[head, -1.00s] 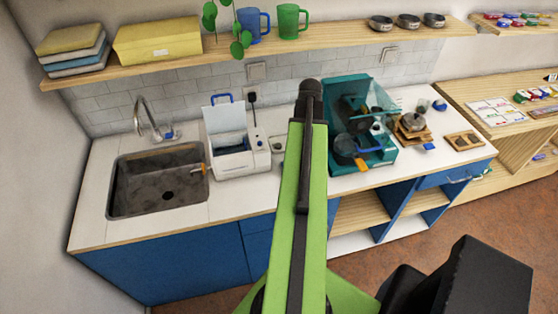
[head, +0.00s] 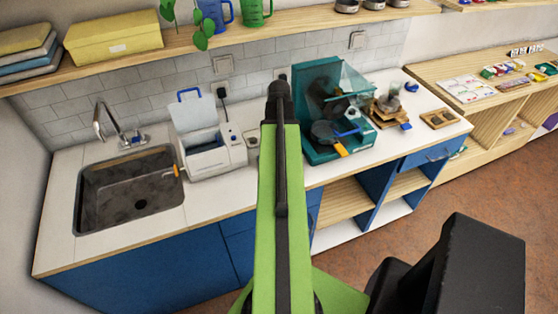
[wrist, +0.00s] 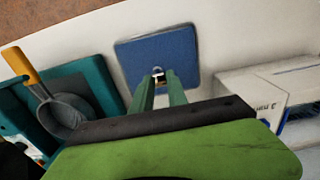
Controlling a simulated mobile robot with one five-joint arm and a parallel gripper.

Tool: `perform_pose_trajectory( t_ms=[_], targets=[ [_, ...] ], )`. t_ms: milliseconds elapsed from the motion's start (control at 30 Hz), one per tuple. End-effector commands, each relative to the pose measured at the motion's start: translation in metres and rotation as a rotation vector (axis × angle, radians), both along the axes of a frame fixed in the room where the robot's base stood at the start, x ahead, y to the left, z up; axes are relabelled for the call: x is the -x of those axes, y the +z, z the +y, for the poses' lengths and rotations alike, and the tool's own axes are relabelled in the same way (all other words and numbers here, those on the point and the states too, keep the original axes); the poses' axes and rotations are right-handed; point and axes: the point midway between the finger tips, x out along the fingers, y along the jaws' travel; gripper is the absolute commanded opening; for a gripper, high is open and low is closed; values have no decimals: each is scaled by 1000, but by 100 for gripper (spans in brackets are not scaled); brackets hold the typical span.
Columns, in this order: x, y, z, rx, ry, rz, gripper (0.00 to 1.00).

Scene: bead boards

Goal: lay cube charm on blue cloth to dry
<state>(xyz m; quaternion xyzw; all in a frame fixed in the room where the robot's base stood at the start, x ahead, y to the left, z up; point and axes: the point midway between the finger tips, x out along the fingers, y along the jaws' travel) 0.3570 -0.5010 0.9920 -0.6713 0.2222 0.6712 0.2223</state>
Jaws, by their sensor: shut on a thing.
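My gripper (wrist: 160,90) shows in the wrist view, its two green fingers close together. They are shut on a small dark and white charm (wrist: 158,73) at their tips, the cube charm as far as I can tell. The blue cloth (wrist: 155,45) is a flat square on the white counter, directly behind the charm in this view. I cannot tell whether the charm touches the cloth. In the head view my green arm hides the gripper, the charm and the cloth.
A teal machine (head: 306,105) with a grey pan (wrist: 62,115) stands on one side of the cloth. A white machine (head: 215,157) with a raised lid stands on the other. A sink (head: 110,200) is at the left; a wooden tray (head: 439,119) lies at the right.

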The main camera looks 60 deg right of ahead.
Motion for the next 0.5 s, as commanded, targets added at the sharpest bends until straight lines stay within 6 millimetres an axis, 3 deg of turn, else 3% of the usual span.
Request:
perform_pose_trajectory(
  t_ms=[267,500],
  targets=[
    [0,-38,0,0,1,0,0],
    [-1,-34,0,0,1,0,0]
  ],
)
